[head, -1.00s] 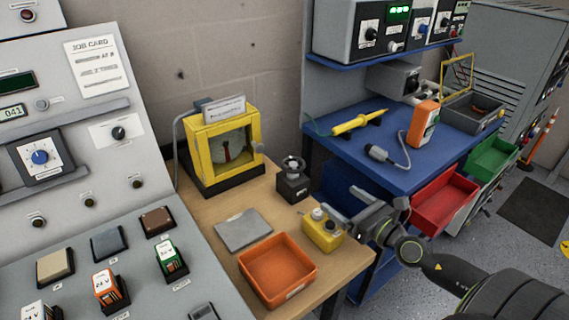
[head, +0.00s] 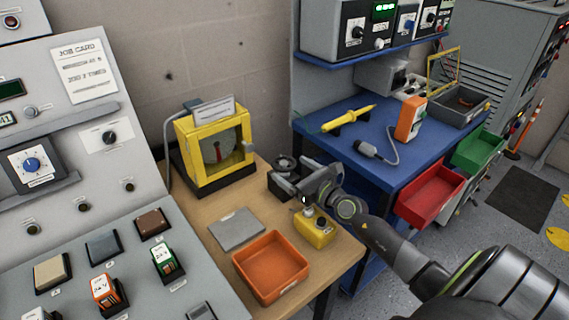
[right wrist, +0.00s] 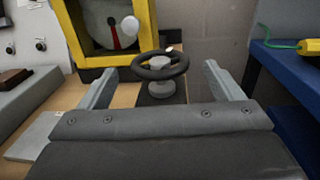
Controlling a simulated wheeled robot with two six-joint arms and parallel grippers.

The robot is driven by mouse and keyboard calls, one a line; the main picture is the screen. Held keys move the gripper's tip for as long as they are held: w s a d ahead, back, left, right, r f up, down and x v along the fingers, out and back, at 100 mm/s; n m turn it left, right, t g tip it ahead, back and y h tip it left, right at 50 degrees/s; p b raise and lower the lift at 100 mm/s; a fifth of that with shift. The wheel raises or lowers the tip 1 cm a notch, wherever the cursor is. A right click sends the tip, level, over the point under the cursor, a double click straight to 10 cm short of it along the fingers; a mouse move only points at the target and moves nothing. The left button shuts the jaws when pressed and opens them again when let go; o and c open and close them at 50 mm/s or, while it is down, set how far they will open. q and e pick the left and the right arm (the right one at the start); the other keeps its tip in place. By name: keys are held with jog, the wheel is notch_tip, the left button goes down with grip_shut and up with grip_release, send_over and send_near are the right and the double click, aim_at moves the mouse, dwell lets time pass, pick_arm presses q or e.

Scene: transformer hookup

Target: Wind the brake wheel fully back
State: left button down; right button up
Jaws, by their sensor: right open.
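The brake wheel (right wrist: 160,65) is a small dark handwheel with a pale hub on a dark block. It stands on the wooden table, and in the head view the wheel (head: 284,163) is partly covered by my right gripper. My right gripper (head: 283,181) is open and empty, reaching in from the right at the block. In the right wrist view its two fingers (right wrist: 158,82) lie to the left and right of the wheel, apart from it. My left gripper is not in view.
A yellow-framed gauge (head: 214,150) stands behind the wheel. A yellow box (head: 314,232) with knobs, an orange tray (head: 270,266) and a grey plate (head: 236,229) are in front. The blue bench (head: 370,150) is to the right, the sloped grey console (head: 75,225) to the left.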

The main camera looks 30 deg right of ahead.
aim_at(285, 165)
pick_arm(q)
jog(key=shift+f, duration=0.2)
pick_arm(e)
jog(key=shift+w+a, duration=0.15)
jog(key=shift+w, duration=0.85)
jog(key=shift+w+a, duration=0.15)
jog(key=shift+w, duration=0.85)
